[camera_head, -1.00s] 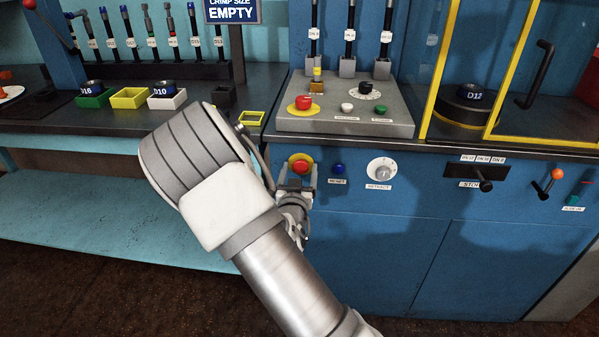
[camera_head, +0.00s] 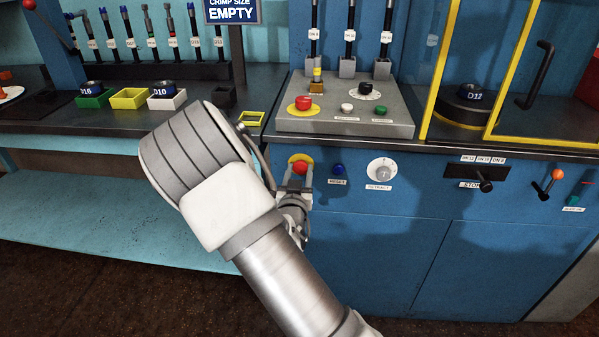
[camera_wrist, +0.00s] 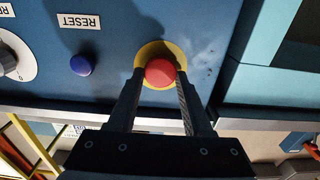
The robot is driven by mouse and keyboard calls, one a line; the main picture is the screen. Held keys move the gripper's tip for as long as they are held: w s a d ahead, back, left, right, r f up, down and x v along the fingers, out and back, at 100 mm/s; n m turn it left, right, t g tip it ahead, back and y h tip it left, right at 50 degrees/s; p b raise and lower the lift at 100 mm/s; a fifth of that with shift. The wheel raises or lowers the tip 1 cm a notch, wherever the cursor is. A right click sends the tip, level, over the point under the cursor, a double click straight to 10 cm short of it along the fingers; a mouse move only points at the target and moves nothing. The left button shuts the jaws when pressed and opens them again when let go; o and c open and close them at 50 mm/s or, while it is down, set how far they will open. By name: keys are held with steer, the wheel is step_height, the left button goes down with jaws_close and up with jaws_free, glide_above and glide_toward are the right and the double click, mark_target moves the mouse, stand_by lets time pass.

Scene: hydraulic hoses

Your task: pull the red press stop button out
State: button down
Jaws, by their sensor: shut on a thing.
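The red press stop button (camera_head: 300,167) sits on a yellow round plate (camera_head: 299,158) on the blue front panel, left of the blue reset button. In the wrist view the red button (camera_wrist: 160,73) is between the two dark fingers of my gripper (camera_wrist: 158,85), with the yellow plate (camera_wrist: 141,58) behind it. My gripper (camera_head: 298,178) is shut on the red button, one finger on each side. How far the button stands out from the plate cannot be told. My arm hides part of the panel below.
The blue reset button (camera_head: 338,169) and a white retract dial (camera_head: 381,171) are close on the right. The grey control box (camera_head: 343,124) stands above on the bench, with another red button (camera_head: 303,102) on a yellow base. A black-handled slot (camera_head: 486,183) is farther right.

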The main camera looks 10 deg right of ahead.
steer(key=shift+s+a, duration=0.15)
steer(key=shift+s, duration=0.3)
steer(key=shift+c, duration=1.6)
jaws_free()
steer(key=p+v, duration=0.7)
steer(key=v, duration=1)
steer(key=shift+s, duration=0.2)
